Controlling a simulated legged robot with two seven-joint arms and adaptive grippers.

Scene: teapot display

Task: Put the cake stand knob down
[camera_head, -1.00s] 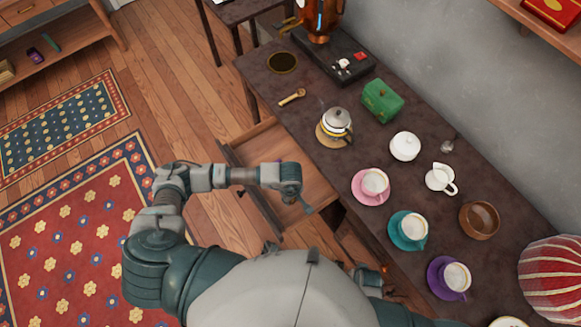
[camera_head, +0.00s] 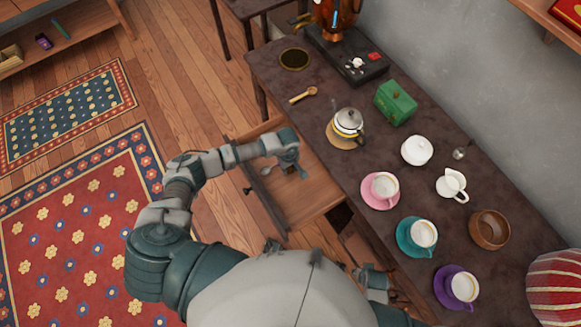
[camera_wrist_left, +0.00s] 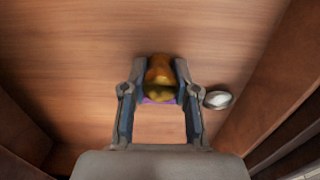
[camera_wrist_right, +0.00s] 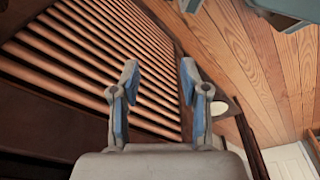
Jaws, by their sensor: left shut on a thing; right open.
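My left gripper (camera_head: 291,168) is over the open wooden drawer (camera_head: 315,192) at the table's front side. In the left wrist view the gripper (camera_wrist_left: 160,88) is shut on the golden cake stand knob (camera_wrist_left: 160,75), which sits between its fingertips. The drawer floor (camera_wrist_left: 70,65) lies beneath; whether the knob touches it I cannot tell. A purple patch shows just under the knob. My right gripper (camera_wrist_right: 160,85) is open and empty in its wrist view, in front of a slatted wooden surface.
A small silver object (camera_wrist_left: 218,99) lies in the drawer just right of the left gripper. Drawer walls (camera_wrist_left: 270,80) stand close by. The tabletop (camera_head: 330,85) above holds a teapot (camera_head: 347,123), a green box (camera_head: 396,103) and several cups.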

